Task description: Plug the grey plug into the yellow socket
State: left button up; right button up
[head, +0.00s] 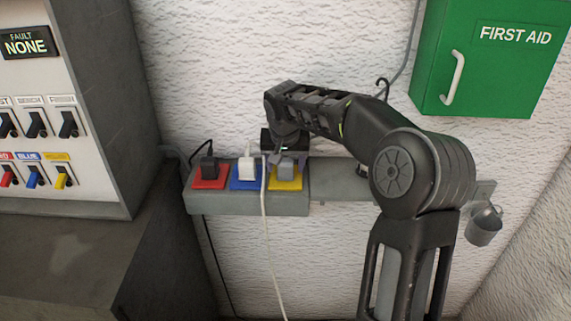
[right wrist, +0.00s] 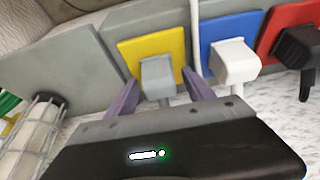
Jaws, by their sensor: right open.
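The grey plug (head: 287,166) sits at the yellow socket (head: 286,183), the rightmost of three on a grey strip. In the right wrist view the plug (right wrist: 157,78) is against the face of the yellow socket (right wrist: 138,54); its pins are hidden, and I cannot tell how deep it sits. My right gripper (head: 279,152) is just in front of the yellow socket. In the wrist view its two purple fingers (right wrist: 161,95) stand apart on either side of the grey plug, with gaps showing. My left gripper is out of view.
A white plug (head: 247,167) is at the blue socket, its white cord hanging close beside my right gripper. A black plug (head: 208,167) is at the red socket. A green first aid box (head: 490,60) hangs upper right; a switch panel (head: 80,95) stands left.

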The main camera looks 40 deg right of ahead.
jog(key=b+v, duration=0.1)
jog(key=v, duration=0.6)
jog(key=shift+a+r, duration=0.2)
jog(key=shift+r, duration=0.15)
jog(key=shift+s, duration=0.15)
